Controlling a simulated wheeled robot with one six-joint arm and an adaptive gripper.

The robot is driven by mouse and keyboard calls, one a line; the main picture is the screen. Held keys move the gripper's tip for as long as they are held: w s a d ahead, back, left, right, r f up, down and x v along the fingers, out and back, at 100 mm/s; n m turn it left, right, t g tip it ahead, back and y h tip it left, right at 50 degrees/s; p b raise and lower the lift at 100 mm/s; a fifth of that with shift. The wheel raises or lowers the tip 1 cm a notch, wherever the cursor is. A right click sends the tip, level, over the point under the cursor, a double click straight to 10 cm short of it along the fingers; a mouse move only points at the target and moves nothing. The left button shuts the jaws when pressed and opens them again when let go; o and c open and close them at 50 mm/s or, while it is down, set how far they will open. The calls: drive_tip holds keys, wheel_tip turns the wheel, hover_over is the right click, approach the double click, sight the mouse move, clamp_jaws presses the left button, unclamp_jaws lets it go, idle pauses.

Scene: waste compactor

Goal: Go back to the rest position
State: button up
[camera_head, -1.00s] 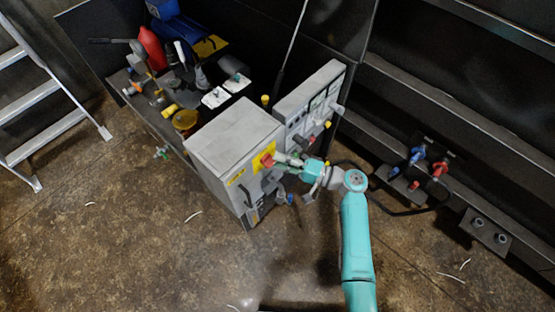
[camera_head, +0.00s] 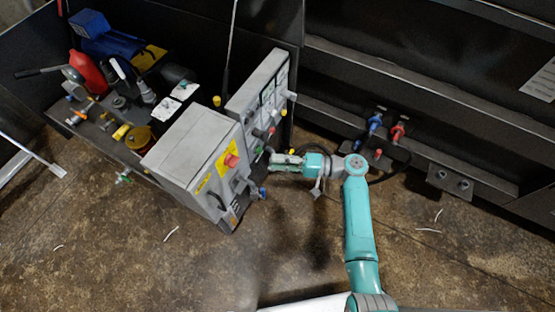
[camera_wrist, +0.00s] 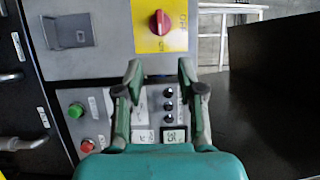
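My gripper (camera_wrist: 160,80) is open and empty in the wrist view, its two fingers apart in front of a grey control panel. The red rotary switch (camera_wrist: 159,22) on its yellow plate is beyond the fingertips, with its handle roughly upright. In the head view my gripper (camera_head: 273,163) is just right of the grey control cabinet (camera_head: 190,140). The red switch (camera_head: 231,160) is on the cabinet face to its left, with a gap between them. My teal arm reaches up from the bottom of the head view.
In the wrist view, green (camera_wrist: 76,110) and red (camera_wrist: 87,146) buttons are at lower left. Blue (camera_head: 374,121) and red (camera_head: 398,131) hose couplings are close right of my arm. A bench (camera_head: 75,125) with tools stands left. Open floor lies in front.

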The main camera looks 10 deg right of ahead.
drive_tip(key=s+a+f+m+t+h, duration=0.1)
drive_tip(key=s+f+m+t+h, duration=0.2)
drive_tip(key=s+f+h, duration=0.6)
drive_tip(key=s+d+f+t+h, duration=0.1)
drive_tip(key=s+d+f+h, duration=0.15)
drive_tip(key=s, duration=0.45)
drive_tip(key=s+d+f+t+h, duration=0.1)
drive_tip(key=s+d+f, duration=0.2)
drive_tip(key=s, duration=0.4)
drive_tip(key=s+d+r+n+t+h, duration=0.2)
drive_tip(key=s+r, duration=0.5)
drive_tip(key=r, duration=0.6)
drive_tip(key=s+d+r+n+t+h, duration=0.3)
drive_tip(key=s+r, duration=0.5)
drive_tip(key=r, duration=0.5)
drive_tip(key=shift+d+r+n, duration=0.35)
drive_tip(key=shift+d+n, duration=0.25)
drive_tip(key=shift+d, duration=0.05)
drive_tip(key=shift+s, duration=0.1)
